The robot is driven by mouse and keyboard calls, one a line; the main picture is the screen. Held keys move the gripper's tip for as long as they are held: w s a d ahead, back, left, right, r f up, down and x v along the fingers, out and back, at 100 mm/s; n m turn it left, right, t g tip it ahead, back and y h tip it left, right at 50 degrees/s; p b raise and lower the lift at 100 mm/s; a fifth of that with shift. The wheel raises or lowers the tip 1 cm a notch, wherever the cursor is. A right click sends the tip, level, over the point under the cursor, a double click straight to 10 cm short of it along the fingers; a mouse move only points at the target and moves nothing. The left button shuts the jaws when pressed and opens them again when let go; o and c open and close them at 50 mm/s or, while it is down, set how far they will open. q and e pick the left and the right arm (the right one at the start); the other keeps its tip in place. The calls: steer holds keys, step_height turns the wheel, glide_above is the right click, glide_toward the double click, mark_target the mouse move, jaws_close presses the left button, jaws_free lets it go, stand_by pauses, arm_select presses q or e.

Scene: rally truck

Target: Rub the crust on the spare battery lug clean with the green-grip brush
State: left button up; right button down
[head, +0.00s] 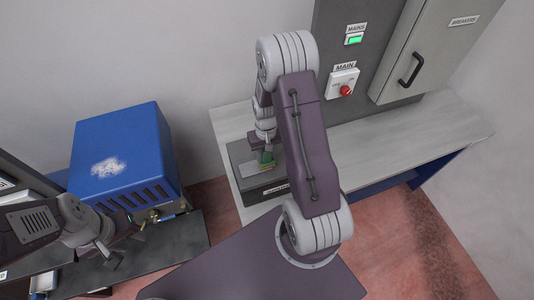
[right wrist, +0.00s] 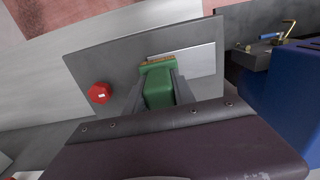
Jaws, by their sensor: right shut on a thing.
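The green-grip brush (right wrist: 158,90) is held between the two dark fingers of my right gripper (right wrist: 158,84), which is shut on it. Its tan bristle end (right wrist: 157,63) lies over the edge of a pale metal plate on the grey battery top (right wrist: 120,65). I cannot tell whether the bristles touch it. The grey battery box (head: 240,155) stands on the pale bench in the head view. The brush shows there too, as a green patch (head: 266,157). No crust can be made out. My left gripper (head: 124,248) is low at the left, apparently open and empty.
A red round knob (right wrist: 100,92) sits on the battery top, left of the brush. A blue box (head: 125,155) stands left of the bench. A wall panel with a red MAIN switch (head: 345,91) rises behind. The bench top (head: 400,140) is clear to the right.

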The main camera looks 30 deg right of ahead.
steer(key=shift+w+a+r, duration=0.1)
steer(key=shift+w+a, duration=0.15)
steer(key=shift+a, duration=0.45)
steer(key=shift+d, duration=0.15)
steer(key=shift+s+d, duration=0.25)
steer(key=shift+d, duration=0.55)
steer(key=shift+a, duration=0.1)
steer(key=shift+w+a, duration=0.15)
steer(key=shift+a, duration=0.75)
